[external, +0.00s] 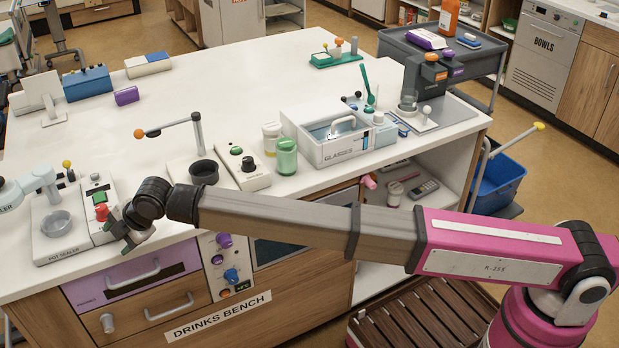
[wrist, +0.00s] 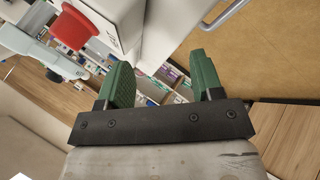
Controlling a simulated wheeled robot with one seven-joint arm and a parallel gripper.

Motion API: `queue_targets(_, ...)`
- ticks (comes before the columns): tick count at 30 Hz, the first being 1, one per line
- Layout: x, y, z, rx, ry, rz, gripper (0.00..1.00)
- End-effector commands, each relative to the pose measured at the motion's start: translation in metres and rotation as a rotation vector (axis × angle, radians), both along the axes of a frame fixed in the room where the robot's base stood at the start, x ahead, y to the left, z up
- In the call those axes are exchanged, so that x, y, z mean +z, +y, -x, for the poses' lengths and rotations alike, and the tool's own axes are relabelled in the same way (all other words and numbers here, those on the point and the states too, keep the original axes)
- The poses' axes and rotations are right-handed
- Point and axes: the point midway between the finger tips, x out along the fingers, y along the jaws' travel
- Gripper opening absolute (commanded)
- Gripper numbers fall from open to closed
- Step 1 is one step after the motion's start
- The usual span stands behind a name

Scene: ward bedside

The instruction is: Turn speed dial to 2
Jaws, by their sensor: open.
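My gripper (external: 135,238) hangs at the front edge of the white bench, beside a control box (external: 98,205) with a red knob (external: 101,212) and a green button. In the wrist view my gripper (wrist: 160,65) has its two green fingers apart with nothing between them. The red knob (wrist: 73,28) shows there at the upper left, outside the fingers. Another box (external: 245,170) has a green button and a black dial (external: 248,163). A front panel below carries purple and blue knobs (external: 231,275). No readable label tells which is the speed dial, and no setting is legible.
My forearm crosses in front of the bench. A pot sealer (external: 60,230) stands left. Drawer handles (external: 132,272) jut out below.

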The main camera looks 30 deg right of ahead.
Motion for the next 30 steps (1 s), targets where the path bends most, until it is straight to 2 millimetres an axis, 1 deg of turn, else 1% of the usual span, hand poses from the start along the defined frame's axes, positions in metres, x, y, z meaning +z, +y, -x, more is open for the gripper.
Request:
queue_targets(1, 0.014, -0.02, -0.02, -0.017, -0.006, 0.008, 0.6)
queue_targets(3, 0.029, -0.045, -0.041, -0.037, -0.004, 0.028, 0.6)
queue_targets(5, 0.04, -0.07, -0.058, -0.055, 0.006, 0.053, 0.6)
queue_targets(6, 0.047, -0.088, -0.069, -0.068, 0.017, 0.075, 0.6)
queue_targets(8, 0.056, -0.117, -0.083, -0.091, 0.047, 0.116, 0.6)
queue_targets(9, 0.062, -0.137, -0.09, -0.107, 0.073, 0.148, 0.6)
queue_targets(11, 0.069, -0.171, -0.098, -0.133, 0.125, 0.205, 0.6)
queue_targets(12, 0.074, -0.193, -0.102, -0.151, 0.162, 0.244, 0.6)
queue_targets(14, 0.082, -0.227, -0.106, -0.177, 0.221, 0.302, 0.6)
queue_targets(15, 0.087, -0.249, -0.107, -0.194, 0.262, 0.34, 0.6)
queue_targets(17, 0.096, -0.28, -0.108, -0.217, 0.321, 0.393, 0.6)
queue_targets(18, 0.101, -0.299, -0.108, -0.232, 0.358, 0.424, 0.6)
queue_targets(21, 0.114, -0.337, -0.105, -0.258, 0.433, 0.487, 0.6)
queue_targets(24, 0.121, -0.359, -0.103, -0.273, 0.484, 0.527, 0.6)
queue_targets(25, 0.122, -0.363, -0.102, -0.275, 0.492, 0.532, 0.6)
queue_targets(28, 0.122, -0.369, -0.101, -0.279, 0.508, 0.545, 0.6)
queue_targets(30, 0.117, -0.37, -0.1, -0.278, 0.51, 0.548, 0.6)
